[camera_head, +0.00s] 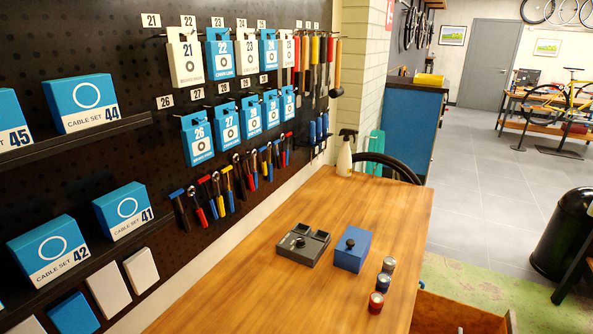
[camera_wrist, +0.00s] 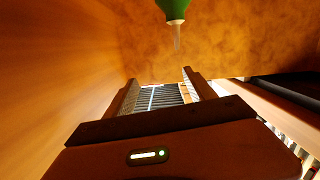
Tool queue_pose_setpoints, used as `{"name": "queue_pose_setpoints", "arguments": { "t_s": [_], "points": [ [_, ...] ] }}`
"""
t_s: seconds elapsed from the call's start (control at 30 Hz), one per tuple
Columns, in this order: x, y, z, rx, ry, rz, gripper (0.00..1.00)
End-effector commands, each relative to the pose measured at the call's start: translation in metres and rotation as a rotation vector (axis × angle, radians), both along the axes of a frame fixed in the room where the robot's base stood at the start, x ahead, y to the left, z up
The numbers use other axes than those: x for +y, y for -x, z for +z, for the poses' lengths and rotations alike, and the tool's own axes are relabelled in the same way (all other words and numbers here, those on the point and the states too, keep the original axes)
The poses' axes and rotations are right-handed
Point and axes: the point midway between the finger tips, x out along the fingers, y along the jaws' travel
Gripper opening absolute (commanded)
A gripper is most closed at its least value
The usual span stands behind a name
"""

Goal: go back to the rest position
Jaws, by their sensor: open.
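My gripper (camera_wrist: 160,84) shows in the wrist view, its two fingers apart with a gap between them. I see nothing held between the fingers. A green thing with a pale narrow nozzle (camera_wrist: 175,15) shows beyond the fingertips at the top of that view, apart from them; its far end is cut off. My arm and gripper are not seen in the head view.
A pegboard (camera_head: 105,35) with boxes and tools lines the left, with shelves (camera_head: 90,137) jutting out. A white spray bottle (camera_head: 345,158) stands at the bench's far end. A wooden bin (camera_head: 455,312) sits at the right edge.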

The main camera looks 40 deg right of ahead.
Motion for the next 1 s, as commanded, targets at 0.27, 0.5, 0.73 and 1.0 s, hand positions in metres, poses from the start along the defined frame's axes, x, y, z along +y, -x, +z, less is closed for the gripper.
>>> {"name": "queue_pose_setpoints", "arguments": {
  "t_s": [0.27, 0.5, 0.73, 1.0],
  "points": [
    [-0.008, 0.003, 0.054, 0.054, 0.147, 0.128, 0.64],
    [0.013, 0.001, 0.089, 0.127, 0.259, 0.278, 0.64],
    [0.086, -0.007, 0.111, 0.192, 0.334, 0.506, 0.64],
    [0.212, 0.001, 0.114, 0.214, 0.302, 0.764, 0.64]
  ]
}}
